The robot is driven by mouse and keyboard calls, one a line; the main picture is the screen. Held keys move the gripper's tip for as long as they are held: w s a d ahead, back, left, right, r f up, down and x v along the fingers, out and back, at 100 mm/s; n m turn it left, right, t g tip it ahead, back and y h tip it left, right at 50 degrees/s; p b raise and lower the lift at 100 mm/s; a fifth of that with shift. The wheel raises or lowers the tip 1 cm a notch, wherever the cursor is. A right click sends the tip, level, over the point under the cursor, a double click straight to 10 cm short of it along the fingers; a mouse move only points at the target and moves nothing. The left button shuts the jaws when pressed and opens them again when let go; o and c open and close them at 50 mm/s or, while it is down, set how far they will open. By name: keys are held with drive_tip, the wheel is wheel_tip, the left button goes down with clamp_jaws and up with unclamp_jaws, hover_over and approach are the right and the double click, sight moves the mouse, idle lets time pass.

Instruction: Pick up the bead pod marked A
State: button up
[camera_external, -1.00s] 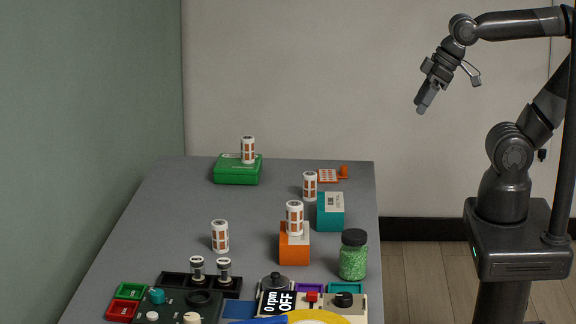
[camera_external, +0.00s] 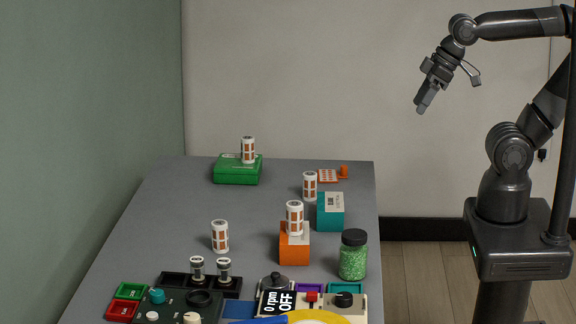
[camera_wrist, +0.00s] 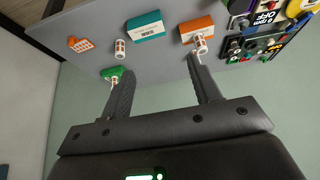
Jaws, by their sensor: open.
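Several white pods with orange windows stand upright on the grey table. One pod (camera_external: 248,150) stands on a green box, one pod (camera_external: 310,186) stands on the table left of a teal box, one pod (camera_external: 294,218) stands on an orange box, and one pod (camera_external: 220,236) stands on the table at the left. I cannot read a letter A on any of them. My gripper (camera_external: 422,107) is high up, to the right of the table and apart from everything. In the wrist view my gripper (camera_wrist: 160,85) is open and empty, and pods show beyond its fingers.
The green box (camera_external: 237,174), teal box (camera_external: 330,212) and orange box (camera_external: 294,251) stand on the table (camera_external: 180,205). A jar of green beads (camera_external: 353,258) stands near the right edge. Devices and small trays (camera_external: 131,291) crowd the front. The middle left is clear.

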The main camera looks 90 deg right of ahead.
sight(224, 221)
drive_tip(key=shift+o, duration=0.4)
drive_tip(key=shift+w, duration=0.1)
drive_tip(key=w+d+f+n+t, duration=0.1)
drive_tip(key=w+f+n+t, duration=0.15)
drive_tip(key=w, duration=1.15)
drive_tip(key=w+d+f+n+t, duration=0.15)
drive_tip(key=w+f, duration=0.25)
drive_tip(key=w, duration=1.1)
drive_tip(key=w+a+f+n+y, duration=0.1)
drive_tip(key=w+a+f+y, duration=0.25)
drive_tip(key=f, duration=0.25)
drive_tip(key=w+a+f+n+t+y, duration=0.1)
drive_tip(key=w+a+f+n+y, duration=0.1)
drive_tip(key=w+f, duration=0.35)
drive_tip(key=w+a+f+n+y, duration=0.1)
drive_tip(key=w+a+f+y, duration=0.15)
drive_tip(key=f, duration=0.45)
drive_tip(key=x, duration=1)
drive_tip(key=shift+a, duration=0.5)
drive_tip(key=c, duration=1.1)
